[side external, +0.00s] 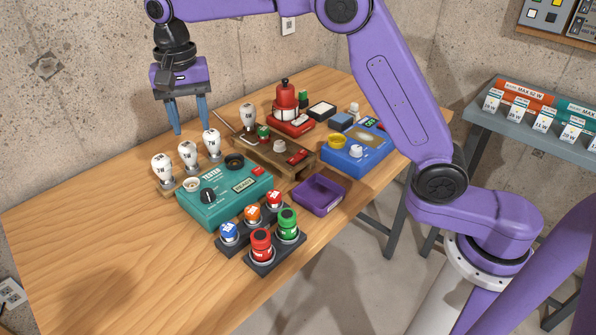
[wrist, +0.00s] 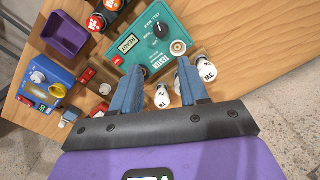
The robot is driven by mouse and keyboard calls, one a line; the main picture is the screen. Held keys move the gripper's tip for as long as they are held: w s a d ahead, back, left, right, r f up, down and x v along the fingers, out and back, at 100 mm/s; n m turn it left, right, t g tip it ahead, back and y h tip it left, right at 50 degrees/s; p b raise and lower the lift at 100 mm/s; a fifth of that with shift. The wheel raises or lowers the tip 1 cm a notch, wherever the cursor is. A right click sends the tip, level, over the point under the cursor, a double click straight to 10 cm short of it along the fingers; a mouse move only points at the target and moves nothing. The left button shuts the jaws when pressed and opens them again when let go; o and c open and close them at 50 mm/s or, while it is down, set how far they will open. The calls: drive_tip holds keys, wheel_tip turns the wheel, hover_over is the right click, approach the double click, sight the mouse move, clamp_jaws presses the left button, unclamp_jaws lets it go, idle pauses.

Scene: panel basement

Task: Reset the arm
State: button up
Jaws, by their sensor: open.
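My gripper (side external: 189,116) is open and empty, pointing down above the back of the wooden table (side external: 110,240), over the row of white bulbs. In the wrist view its two blue fingers (wrist: 160,88) are spread apart, with the bulbs partly hidden behind and between them. The three bulbs (side external: 188,154) stand in a row behind the green tester box (side external: 226,197), which has a black knob and a white socket. No finger clearly touches a bulb.
A wooden board (side external: 262,150) with a bulb lies right of the tester. A red device (side external: 287,105), a blue box (side external: 352,150) and a purple tray (side external: 318,194) sit farther right. The table's left part is clear. A grey rack (side external: 540,118) stands at right.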

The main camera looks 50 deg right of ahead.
drive_tip(key=s+d+f+n, duration=0.2)
drive_tip(key=s+d+n, duration=0.4)
drive_tip(key=s, duration=0.6)
drive_tip(key=s+d+f+n, duration=0.2)
drive_tip(key=s+d+n, duration=0.4)
drive_tip(key=s, duration=0.6)
drive_tip(key=s+d+f+n, duration=0.3)
drive_tip(key=s+d+n, duration=0.3)
drive_tip(key=s, duration=0.6)
drive_tip(key=shift+d+n, duration=0.3)
drive_tip(key=shift+d, duration=0.2)
